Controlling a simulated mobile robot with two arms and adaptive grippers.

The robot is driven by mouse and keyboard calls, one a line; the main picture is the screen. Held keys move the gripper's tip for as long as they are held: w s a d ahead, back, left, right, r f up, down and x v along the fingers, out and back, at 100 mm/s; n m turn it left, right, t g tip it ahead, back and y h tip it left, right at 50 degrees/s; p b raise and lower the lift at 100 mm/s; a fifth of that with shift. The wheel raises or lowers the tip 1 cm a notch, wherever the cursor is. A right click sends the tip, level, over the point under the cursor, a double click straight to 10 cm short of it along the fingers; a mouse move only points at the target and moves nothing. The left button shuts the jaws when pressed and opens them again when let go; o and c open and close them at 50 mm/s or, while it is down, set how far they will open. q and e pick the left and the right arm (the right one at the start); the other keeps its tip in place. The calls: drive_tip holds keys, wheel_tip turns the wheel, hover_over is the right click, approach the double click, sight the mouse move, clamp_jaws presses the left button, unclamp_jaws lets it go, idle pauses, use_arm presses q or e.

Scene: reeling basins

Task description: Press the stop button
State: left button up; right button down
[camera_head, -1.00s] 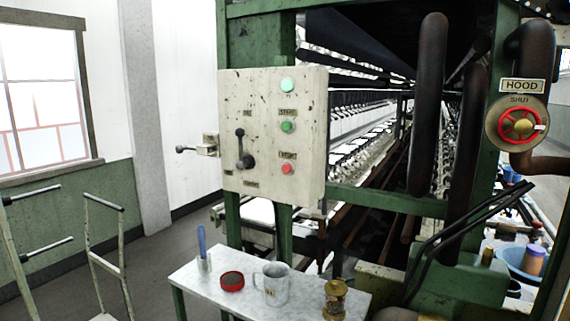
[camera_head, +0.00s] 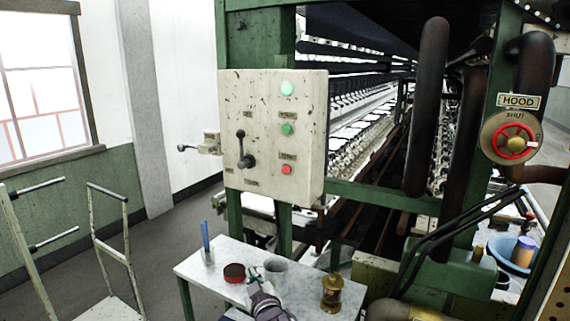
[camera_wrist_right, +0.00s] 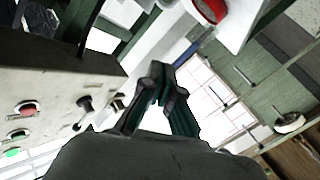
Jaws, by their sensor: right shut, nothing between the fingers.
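The red stop button (camera_head: 287,169) is the lowest button on the pale control panel (camera_head: 262,120), under a small label. A green button (camera_head: 287,129) and a lit green lamp (camera_head: 287,89) are above it. In the right wrist view the red button (camera_wrist_right: 27,108) shows at the left edge. My right gripper (camera_head: 255,276) is low in the head view, in front of the mug, well below the panel and apart from it. Its fingers (camera_wrist_right: 160,80) are shut and empty in the right wrist view. My left gripper is out of view.
A black lever (camera_head: 243,150) sticks out left of the buttons. A small table (camera_head: 222,256) below holds a red tin (camera_head: 234,273), a mug (camera_head: 277,268) partly hidden by my gripper, a blue-handled tool in a holder (camera_head: 206,243) and a brass lantern (camera_head: 332,292). Dark pipes stand right.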

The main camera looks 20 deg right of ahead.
use_arm(q)
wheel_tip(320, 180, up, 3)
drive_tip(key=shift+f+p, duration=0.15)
drive_tip(key=shift+p, duration=0.9)
use_arm(e)
wheel_tip(320, 180, up, 25)
drive_tip(key=d+m+t+h, duration=0.1)
drive_tip(key=d+t+h, duration=0.1)
drive_tip(key=t, duration=0.2)
drive_tip(key=shift+s+d+h, duration=0.3)
drive_tip(key=shift+s, duration=0.15)
drive_tip(key=shift+f, duration=0.1)
